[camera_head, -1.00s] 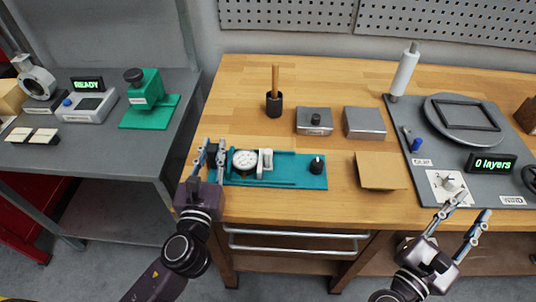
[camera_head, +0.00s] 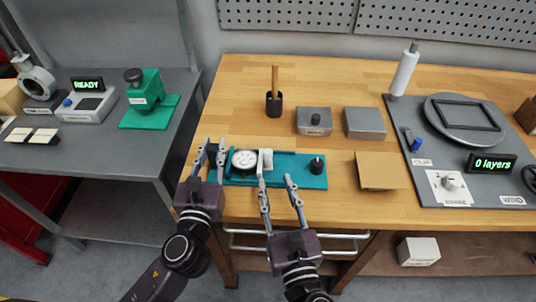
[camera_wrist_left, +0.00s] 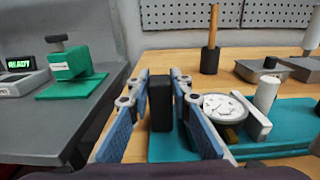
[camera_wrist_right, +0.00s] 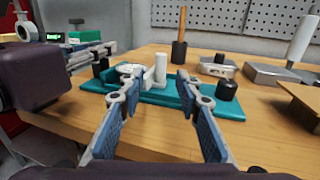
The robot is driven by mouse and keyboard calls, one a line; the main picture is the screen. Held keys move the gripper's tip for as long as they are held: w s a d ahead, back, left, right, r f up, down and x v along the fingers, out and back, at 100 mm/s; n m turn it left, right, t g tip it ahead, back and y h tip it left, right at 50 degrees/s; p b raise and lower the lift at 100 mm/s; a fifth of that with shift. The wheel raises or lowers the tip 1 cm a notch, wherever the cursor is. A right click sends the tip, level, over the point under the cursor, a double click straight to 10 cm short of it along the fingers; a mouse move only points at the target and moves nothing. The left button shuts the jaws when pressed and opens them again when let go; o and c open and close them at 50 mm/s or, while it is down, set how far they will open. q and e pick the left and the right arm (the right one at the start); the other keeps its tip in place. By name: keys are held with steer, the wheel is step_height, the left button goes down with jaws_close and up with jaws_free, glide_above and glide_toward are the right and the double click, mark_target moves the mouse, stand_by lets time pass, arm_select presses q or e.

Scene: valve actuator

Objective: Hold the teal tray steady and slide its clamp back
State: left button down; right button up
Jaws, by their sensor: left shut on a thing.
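The teal tray (camera_head: 300,172) lies near the front edge of the wooden bench. A round white part (camera_head: 244,160) sits in its left half, with the white clamp (camera_head: 265,160) just right of it. A black knob (camera_head: 316,165) stands at the tray's right end. My left gripper (camera_head: 211,148) is shut on the black block (camera_wrist_left: 160,100) at the tray's left end. My right gripper (camera_head: 275,181) is open over the tray's front, right of the clamp in the head view. In the right wrist view the clamp's white post (camera_wrist_right: 160,68) shows beyond the open fingers, apparently untouched.
A black holder with a wooden handle (camera_head: 274,103), two grey boxes (camera_head: 365,122) and a tan board (camera_head: 380,171) stand behind and right of the tray. A grey station (camera_head: 460,150) fills the right side. Bench left of the holder is clear.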

mark_target(269, 159)
steer(key=x, duration=0.9)
steer(key=shift+w+a, duration=0.1)
steer(key=shift+w, duration=0.3)
jaws_close()
